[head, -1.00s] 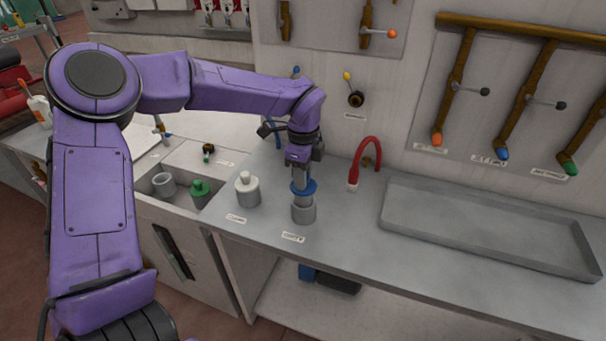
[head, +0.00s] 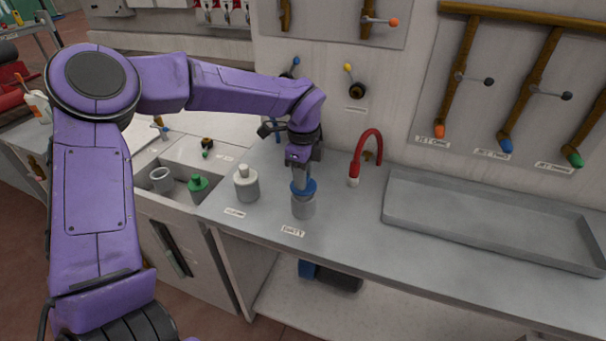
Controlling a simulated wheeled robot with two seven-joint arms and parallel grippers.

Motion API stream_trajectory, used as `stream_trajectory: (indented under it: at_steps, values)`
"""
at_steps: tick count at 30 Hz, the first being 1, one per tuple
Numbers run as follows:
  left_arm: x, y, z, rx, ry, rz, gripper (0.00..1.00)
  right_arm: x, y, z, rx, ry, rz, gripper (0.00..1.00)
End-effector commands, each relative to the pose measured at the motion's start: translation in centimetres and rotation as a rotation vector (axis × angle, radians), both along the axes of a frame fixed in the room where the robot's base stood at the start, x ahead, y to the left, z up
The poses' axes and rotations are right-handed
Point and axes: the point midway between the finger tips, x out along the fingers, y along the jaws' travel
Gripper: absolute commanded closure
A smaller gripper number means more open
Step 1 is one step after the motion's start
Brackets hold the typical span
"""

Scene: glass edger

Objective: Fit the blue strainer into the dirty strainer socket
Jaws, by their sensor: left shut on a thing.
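The blue strainer (head: 303,188) is upright, held by my left gripper (head: 300,178), which is shut on its top. The grey dirty strainer socket (head: 303,208) stands on the counter behind a label that seems to read "DIRTY". The strainer's blue rim is right at the socket's mouth, and its lower part is hidden inside. I cannot tell whether the rim rests fully on the socket. My right gripper is not in view.
A grey socket with a white-topped strainer (head: 246,183) stands to the left. A sink holds a green strainer (head: 198,187) and an empty grey cup (head: 162,179). A red tap (head: 367,155) stands behind right, beside a shallow grey tray (head: 490,225).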

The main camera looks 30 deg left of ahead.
Motion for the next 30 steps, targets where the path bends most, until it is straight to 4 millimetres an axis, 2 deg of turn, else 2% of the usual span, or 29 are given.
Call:
stream_trajectory:
  at_steps: [26,27,30]
  values:
    - [0.0,0.0,-2.3,-0.001,0.0,0.0,1.0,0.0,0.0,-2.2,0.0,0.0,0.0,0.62]
    - [0.0,0.0,-2.3,-0.001,0.0,0.0,0.69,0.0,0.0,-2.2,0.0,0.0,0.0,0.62]
    - [0.0,0.0,-2.2,-0.001,0.0,0.0,0.42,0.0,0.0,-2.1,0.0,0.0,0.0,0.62]
